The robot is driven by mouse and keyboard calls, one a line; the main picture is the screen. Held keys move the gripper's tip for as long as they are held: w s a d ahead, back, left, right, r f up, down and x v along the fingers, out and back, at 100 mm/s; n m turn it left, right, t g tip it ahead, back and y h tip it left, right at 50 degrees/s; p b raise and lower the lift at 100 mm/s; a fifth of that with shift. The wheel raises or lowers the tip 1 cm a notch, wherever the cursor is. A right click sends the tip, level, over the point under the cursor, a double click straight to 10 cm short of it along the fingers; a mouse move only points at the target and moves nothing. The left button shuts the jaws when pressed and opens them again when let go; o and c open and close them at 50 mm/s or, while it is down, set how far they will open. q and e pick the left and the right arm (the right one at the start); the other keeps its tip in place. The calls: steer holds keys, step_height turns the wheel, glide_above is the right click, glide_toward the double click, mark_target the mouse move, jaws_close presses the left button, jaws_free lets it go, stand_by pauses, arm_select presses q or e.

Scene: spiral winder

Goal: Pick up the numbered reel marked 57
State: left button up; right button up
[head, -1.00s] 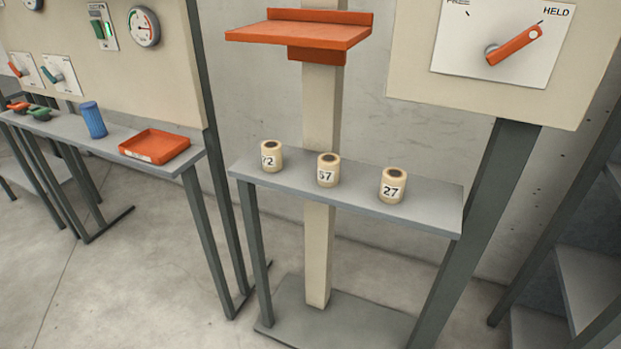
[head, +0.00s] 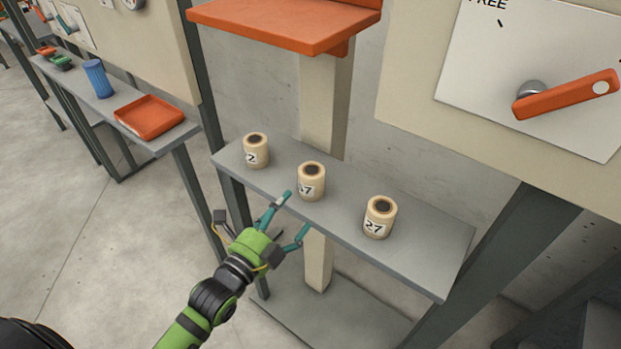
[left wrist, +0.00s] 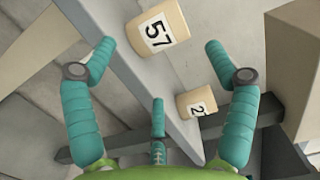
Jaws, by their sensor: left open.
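The reel marked 57 (head: 312,181) is a cream cylinder with a dark centre hole. It stands upright in the middle of a row of three on the grey shelf (head: 432,238). My left gripper (head: 295,214) is open and empty at the shelf's front edge, just in front of this reel. In the left wrist view, the 57 label on the reel (left wrist: 158,30) faces me, between and beyond the spread teal fingers (left wrist: 160,50); they look apart from it. My right gripper is not in view.
Reel 27 (head: 380,218) stands to the right, and another reel (head: 256,150), its label ending in 2, to the left. An orange platform (head: 280,25) overhangs behind. A panel with an orange lever (head: 565,95) is at right. An orange tray (head: 150,117) and blue cup (head: 98,78) sit left.

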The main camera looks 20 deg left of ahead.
mark_target(305, 190)
arm_select(q)
steer(key=p+x, duration=0.1)
steer(key=x, duration=0.3)
steer(key=shift+w, duration=0.3)
steer(key=shift+w+d, duration=0.2)
steer(key=shift+w, duration=0.3)
steer(key=shift+w+r+p, duration=0.1)
steer(key=shift+w+p, duration=0.2)
steer(key=shift+w, duration=0.05)
steer(key=p+x, duration=0.1)
steer(key=x, duration=0.2)
steer(key=shift+w, duration=0.25)
steer(key=shift+w+d, duration=0.2)
steer(key=shift+w, duration=0.25)
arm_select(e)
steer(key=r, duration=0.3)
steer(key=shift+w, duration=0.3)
arm_select(q)
steer(key=shift+s, duration=0.1)
steer(key=c, duration=1.1)
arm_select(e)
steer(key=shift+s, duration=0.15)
